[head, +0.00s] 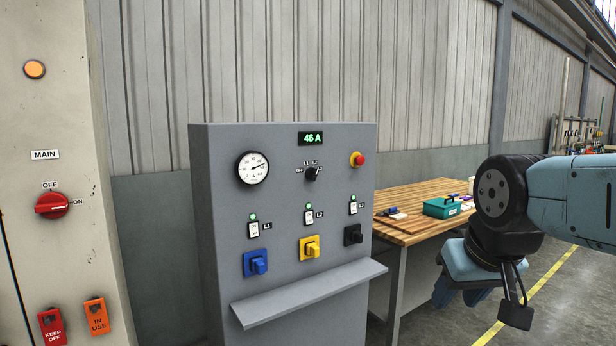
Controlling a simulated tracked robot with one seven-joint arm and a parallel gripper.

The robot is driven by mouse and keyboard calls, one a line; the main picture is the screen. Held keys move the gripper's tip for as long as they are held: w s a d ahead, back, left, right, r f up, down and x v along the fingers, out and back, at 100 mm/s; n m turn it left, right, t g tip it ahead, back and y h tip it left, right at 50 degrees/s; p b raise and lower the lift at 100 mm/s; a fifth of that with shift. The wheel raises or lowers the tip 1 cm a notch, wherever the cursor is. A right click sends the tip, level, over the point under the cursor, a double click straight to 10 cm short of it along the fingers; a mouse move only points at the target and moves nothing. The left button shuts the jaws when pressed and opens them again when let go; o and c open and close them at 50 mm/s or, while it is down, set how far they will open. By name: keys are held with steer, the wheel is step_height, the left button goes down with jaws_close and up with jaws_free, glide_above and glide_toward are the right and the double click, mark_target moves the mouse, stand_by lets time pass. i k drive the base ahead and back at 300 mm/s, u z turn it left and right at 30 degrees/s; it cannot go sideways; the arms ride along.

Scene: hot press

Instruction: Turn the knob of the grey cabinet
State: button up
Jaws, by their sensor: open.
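The grey cabinet (290,220) stands in the middle of the head view. Its black knob (312,174) sits high on the front face, right of the round dial, with small white position labels around it. The knob's pointer looks turned toward the upper right, but it is too small to be sure. My gripper (461,298) hangs at the right, pointing down, well apart from the cabinet and lower than the knob. Its two blue fingers are open with nothing seen between them.
A display (312,139) reads 46 A. A red button (358,159), blue (255,263), yellow (309,248) and black (353,235) fittings and a protruding shelf (310,292) share the cabinet front. A workbench (420,236) stands behind right; a beige cabinet (60,110) with a red switch (52,205) stands left.

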mark_target(311, 175)
steer(key=i, duration=0.9)
steer(key=z, duration=0.05)
